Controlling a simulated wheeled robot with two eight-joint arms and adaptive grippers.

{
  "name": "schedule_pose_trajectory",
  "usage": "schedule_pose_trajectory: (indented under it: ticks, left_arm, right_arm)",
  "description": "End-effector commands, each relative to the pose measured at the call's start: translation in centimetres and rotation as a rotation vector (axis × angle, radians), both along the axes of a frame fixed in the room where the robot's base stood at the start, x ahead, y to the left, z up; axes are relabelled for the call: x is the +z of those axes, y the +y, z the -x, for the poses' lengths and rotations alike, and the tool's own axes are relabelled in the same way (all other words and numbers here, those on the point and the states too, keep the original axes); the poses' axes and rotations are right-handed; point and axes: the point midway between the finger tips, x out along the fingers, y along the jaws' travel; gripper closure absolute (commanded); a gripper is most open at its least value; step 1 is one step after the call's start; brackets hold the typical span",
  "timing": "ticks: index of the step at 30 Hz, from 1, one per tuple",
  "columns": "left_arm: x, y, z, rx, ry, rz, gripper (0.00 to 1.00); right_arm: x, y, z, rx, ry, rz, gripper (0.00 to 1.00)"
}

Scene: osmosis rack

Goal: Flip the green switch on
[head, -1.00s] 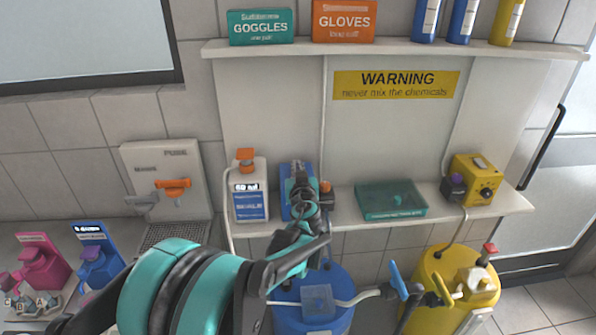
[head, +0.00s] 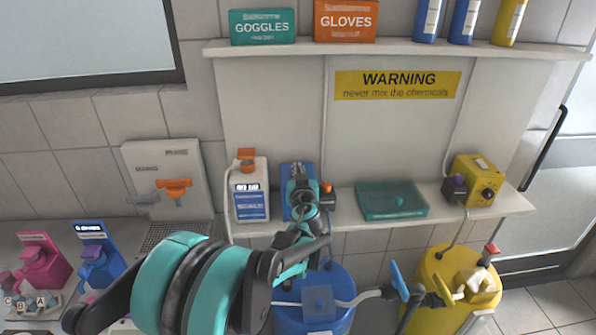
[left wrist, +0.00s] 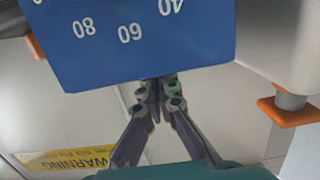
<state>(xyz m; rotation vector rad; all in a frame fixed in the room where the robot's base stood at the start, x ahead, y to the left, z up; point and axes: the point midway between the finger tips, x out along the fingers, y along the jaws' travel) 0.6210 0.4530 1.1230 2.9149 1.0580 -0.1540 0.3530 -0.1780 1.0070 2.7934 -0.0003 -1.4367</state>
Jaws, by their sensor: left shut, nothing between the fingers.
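My left gripper (head: 300,180) reaches to a blue box (head: 286,206) on the lower shelf and covers much of its front in the head view. In the left wrist view, the blue box (left wrist: 150,55) shows a face with white numerals 40, 60 and 80. The left gripper (left wrist: 157,90) is shut and empty, its fingertips at the edge of that face; whether they touch it I cannot tell. An orange part (head: 326,187) sits at the box's right side. I cannot make out a green switch in either view. My right gripper is not in view.
A white bottle with an orange cap (head: 247,185) stands close left of the blue box. A teal tray (head: 391,201) and a yellow box (head: 477,180) are to the right on the shelf. Blue (head: 338,312) and yellow (head: 433,318) barrels stand below.

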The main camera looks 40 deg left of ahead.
Motion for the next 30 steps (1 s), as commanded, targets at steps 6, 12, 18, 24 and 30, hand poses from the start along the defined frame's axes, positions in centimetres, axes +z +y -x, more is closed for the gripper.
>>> schedule_pose_trajectory:
  ticks: [6,12,18,24,30]
  left_arm:
    - [4.3,1.1,-0.7,-0.003,0.001,0.001,1.00]
    - [5.6,-2.1,3.0,-0.006,0.001,-0.001,1.00]
    - [6.7,-4.1,5.4,-0.005,0.001,0.000,1.00]
    - [7.1,-4.9,6.4,-0.004,0.001,-0.001,1.00]
    - [7.1,-5.0,6.5,-0.004,0.000,0.000,1.00]
  right_arm:
    - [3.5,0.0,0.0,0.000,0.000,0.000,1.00]
    - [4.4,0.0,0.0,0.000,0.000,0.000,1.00]
    - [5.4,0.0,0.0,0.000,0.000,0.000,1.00]
    - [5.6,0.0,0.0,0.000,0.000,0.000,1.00]
    - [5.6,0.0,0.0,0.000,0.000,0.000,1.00]
